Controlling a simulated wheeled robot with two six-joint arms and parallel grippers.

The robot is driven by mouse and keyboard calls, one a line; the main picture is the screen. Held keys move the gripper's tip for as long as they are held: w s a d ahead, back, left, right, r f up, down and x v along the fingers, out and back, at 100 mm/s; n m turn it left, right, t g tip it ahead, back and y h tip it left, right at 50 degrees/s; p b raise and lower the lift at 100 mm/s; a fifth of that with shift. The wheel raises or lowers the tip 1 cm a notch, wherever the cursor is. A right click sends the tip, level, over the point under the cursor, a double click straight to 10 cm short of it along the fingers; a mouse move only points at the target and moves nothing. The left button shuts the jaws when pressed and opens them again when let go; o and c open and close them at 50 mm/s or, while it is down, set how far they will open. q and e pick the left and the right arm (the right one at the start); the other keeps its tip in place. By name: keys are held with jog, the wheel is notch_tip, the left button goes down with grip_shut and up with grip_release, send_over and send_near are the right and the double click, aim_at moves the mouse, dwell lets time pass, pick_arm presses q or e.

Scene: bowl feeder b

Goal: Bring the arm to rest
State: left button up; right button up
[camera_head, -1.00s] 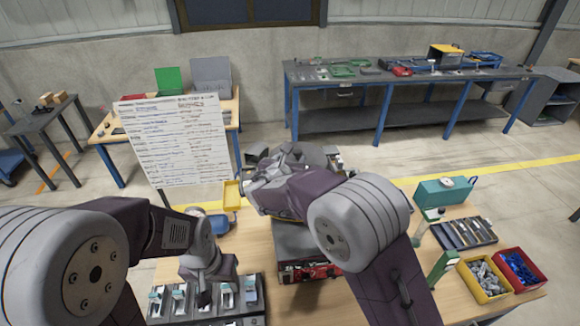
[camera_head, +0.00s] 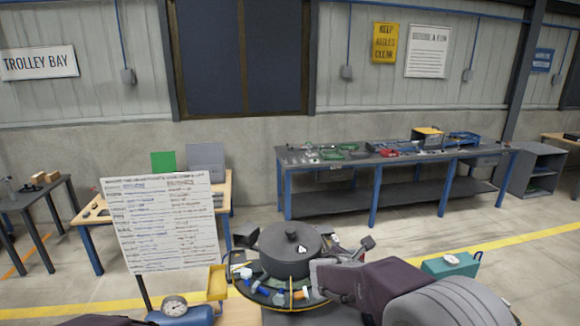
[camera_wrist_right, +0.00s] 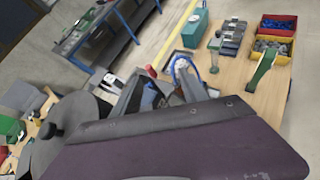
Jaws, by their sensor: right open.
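My right arm comes in from the lower right in the head view. Its gripper (camera_head: 345,252) is beside the right side of the round grey bowl feeder (camera_head: 280,250), partly hidden by my arm link. In the right wrist view its two dark jaws (camera_wrist_right: 160,88) stand apart with nothing seen between them. The feeder has a black knob on top and a ring of small coloured parts around its base. It also shows at the left of the wrist view (camera_wrist_right: 82,108), partly behind my purple link. My left gripper is out of view; only a dark sliver of that arm shows at the bottom left.
A written board (camera_head: 160,225) stands left of the feeder. A yellow bin (camera_head: 217,283) and a blue gauge unit (camera_head: 180,315) are near it. A teal case (camera_head: 450,265) is to the right. Red (camera_wrist_right: 279,24) and yellow bins of parts show in the wrist view.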

jog(key=s+d+f+m+g+y+b, duration=0.1)
jog(key=s+d+f+m+g+b, duration=0.15)
jog(key=s+d+f+m, duration=0.3)
jog(key=s+d+f+m+g+b, duration=0.1)
jog(key=s+d+f+m+g, duration=0.15)
jog(key=s+f+m, duration=0.4)
pick_arm(q)
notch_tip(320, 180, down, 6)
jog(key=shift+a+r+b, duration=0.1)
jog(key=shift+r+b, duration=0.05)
jog(key=shift+b, duration=0.35)
pick_arm(e)
jog(key=s+a+f+m+g+y, duration=0.1)
jog(key=s+a+f+m+y, duration=0.2)
jog(key=s+m, duration=0.4)
jog(key=s+a+f+m+g+y, duration=0.2)
jog(key=s+a+f+m+y, duration=0.1)
jog(key=s+a+f+m, duration=0.3)
jog(key=shift+s+m, duration=0.95)
jog(key=shift+m, duration=0.15)
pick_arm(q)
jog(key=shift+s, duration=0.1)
pick_arm(e)
jog(key=shift+f, duration=0.1)
